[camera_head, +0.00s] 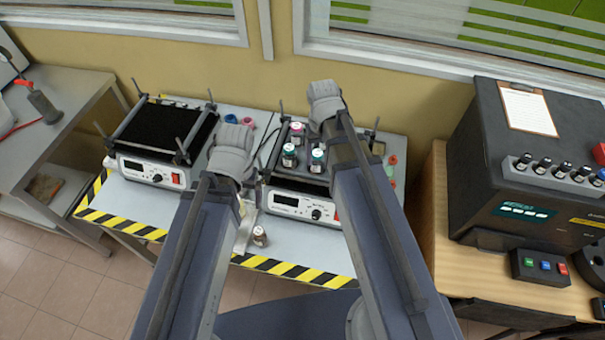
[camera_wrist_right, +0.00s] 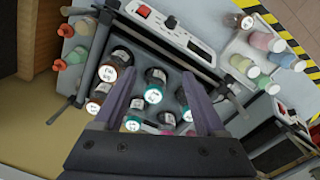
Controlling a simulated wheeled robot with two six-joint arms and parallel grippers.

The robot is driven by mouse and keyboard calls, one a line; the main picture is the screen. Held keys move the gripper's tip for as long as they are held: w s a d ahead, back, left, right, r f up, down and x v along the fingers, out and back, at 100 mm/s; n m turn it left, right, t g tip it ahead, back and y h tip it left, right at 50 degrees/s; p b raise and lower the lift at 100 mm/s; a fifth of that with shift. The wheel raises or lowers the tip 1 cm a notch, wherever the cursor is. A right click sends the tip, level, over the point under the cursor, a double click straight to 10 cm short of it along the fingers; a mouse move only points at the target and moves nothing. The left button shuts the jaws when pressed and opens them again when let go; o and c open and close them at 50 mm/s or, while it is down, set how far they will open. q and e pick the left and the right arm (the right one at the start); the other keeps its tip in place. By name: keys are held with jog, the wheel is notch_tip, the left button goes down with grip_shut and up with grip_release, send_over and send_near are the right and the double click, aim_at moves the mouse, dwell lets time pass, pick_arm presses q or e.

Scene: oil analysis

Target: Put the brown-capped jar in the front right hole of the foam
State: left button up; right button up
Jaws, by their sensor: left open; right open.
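The brown-capped jar (camera_head: 260,236) stands on the table in front of the right-hand shaker, near the striped edge. A brown-capped jar (camera_wrist_right: 240,20) also shows at the top of the right wrist view. The dark foam (camera_wrist_right: 150,52) on the right-hand shaker holds several jars with teal, white-topped and dark caps. My right arm covers the foam's front right part in the head view. My left gripper (camera_head: 232,138) is open, up and to the left of the jar. My right gripper (camera_head: 324,95) is open above the foam's back side; its fingers (camera_wrist_right: 155,105) show nothing clamped.
A second shaker (camera_head: 155,140) with an empty black top stands to the left. A white rack with coloured bottles (camera_wrist_right: 265,45) lies beside my left gripper. Red and green items (camera_head: 392,162) sit at the right table edge. A large dark analyser (camera_head: 530,160) stands further right.

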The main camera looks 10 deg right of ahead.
jog(key=s+a+n, duration=0.3)
jog(key=s+a, duration=0.6)
jog(key=a, duration=0.2)
jog(key=shift+s+a+n+h, duration=0.25)
jog(key=shift+s+n+h, duration=0.05)
jog(key=shift+n+h, duration=0.1)
notch_tip(320, 180, down, 8)
jog(key=b, duration=0.8)
jog(key=shift+f+b, duration=0.25)
jog(key=shift+b, duration=0.15)
